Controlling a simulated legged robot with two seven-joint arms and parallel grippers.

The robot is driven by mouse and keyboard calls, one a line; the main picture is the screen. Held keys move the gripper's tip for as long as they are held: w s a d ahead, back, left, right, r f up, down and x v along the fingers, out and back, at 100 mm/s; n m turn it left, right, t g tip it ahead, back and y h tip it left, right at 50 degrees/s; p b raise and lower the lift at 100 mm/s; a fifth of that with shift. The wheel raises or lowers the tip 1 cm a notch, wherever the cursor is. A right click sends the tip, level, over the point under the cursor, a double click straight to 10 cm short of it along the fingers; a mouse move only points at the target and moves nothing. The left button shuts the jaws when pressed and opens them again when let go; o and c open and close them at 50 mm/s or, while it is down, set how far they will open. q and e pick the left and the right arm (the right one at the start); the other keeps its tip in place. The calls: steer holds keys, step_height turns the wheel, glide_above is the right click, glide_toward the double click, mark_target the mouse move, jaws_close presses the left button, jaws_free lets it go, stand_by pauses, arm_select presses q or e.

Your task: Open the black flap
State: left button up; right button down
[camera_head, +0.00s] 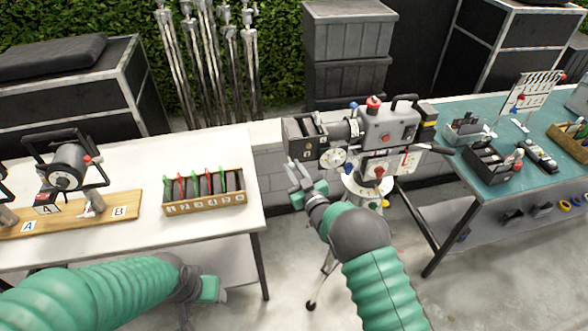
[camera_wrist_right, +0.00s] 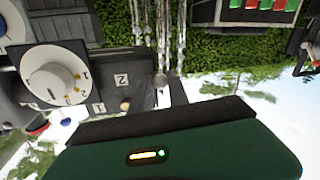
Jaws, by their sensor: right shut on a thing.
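The camera rig (camera_head: 388,130) stands on a tripod in the middle of the head view. A dark box with a black flap (camera_head: 294,132) is on its left end. My right gripper (camera_head: 296,172) is at the lower edge of this box, its jaws shut on what appears to be the flap's edge; the contact is small and partly hidden. The right wrist view shows the dark labelled part (camera_wrist_right: 128,92) beside a white numbered dial (camera_wrist_right: 55,80). My left gripper (camera_head: 208,292) is low in front of the white table, away from the rig; its jaws are not clear.
The white table (camera_head: 235,150) on the left carries a wooden tray of coloured clips (camera_head: 205,203) and a labelled board (camera_head: 75,217). A teal table (camera_head: 480,200) with boxes and tools is on the right. Light stands (camera_head: 205,60) are behind.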

steer(key=a+r+m+t+h+b, duration=0.1)
steer(key=a+r+m+b, duration=0.2)
steer(key=m+b, duration=0.7)
steer(key=s+a+r+m+t+h+b, duration=0.1)
steer(key=a+r+m+b, duration=0.3)
steer(key=m+b, duration=0.5)
steer(key=shift+s+a+r+m+t+h+b, duration=0.25)
steer(key=shift+r+m+t+h+b, duration=0.25)
steer(key=shift+m, duration=0.6)
steer(key=c, duration=1.3)
jaws_free()
steer(key=shift+f, duration=0.1)
steer(key=shift+o, duration=0.2)
